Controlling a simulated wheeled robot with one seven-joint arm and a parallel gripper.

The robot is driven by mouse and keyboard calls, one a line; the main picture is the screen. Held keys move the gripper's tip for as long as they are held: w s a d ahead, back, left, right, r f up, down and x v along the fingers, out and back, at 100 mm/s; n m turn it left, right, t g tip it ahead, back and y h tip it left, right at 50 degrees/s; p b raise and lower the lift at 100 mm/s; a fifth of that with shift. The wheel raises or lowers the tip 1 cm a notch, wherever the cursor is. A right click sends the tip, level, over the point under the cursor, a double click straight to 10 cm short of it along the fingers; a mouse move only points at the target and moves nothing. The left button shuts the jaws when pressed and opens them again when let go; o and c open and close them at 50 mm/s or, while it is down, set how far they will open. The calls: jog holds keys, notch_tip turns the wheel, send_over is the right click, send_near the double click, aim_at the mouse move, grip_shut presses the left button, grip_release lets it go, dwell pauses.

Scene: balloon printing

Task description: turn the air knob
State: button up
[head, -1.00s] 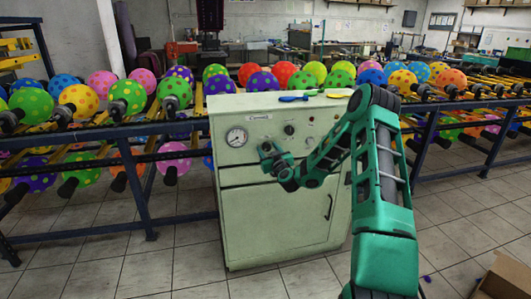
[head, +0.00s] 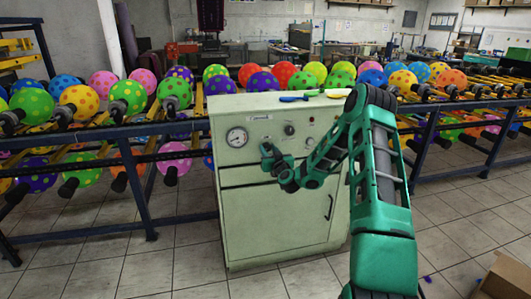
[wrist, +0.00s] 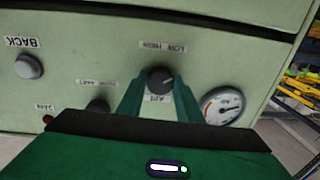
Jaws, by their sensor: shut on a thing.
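The air knob (wrist: 160,78) is a dark round knob on the pale green front panel of the cabinet, labelled AIR on one side and LOW and HIGH on the other. In the wrist view my gripper (wrist: 160,95) has its two green fingers on either side of this knob, shut on it. In the head view my gripper (head: 268,152) is at the panel just right of the pressure gauge (head: 237,137), and it hides the knob there. The gauge also shows in the wrist view (wrist: 223,106), beside the right finger.
The cabinet (head: 275,215) stands on the tiled floor. Another dark knob (wrist: 97,105) and a grey BACK button (wrist: 28,66) are on the panel. Coloured tools (head: 295,98) lie on top. Racks of dotted balloons (head: 127,95) stand behind and at both sides.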

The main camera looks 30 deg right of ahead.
jog(key=m, duration=0.4)
jog(key=shift+w+a+m, duration=0.1)
jog(key=shift+a+m, duration=0.1)
jog(key=shift+m, duration=0.1)
jog(key=m, duration=0.4)
jog(key=shift+m, duration=0.4)
jog(key=m, duration=0.4)
jog(key=shift+m+t+h, duration=0.3)
jog(key=shift+m+h, duration=0.4)
jog(key=shift+m, duration=2.1)
jog(key=o, duration=1)
jog(key=shift+f, duration=0.1)
jog(key=shift+o, duration=0.2)
jog(key=shift+d, duration=0.1)
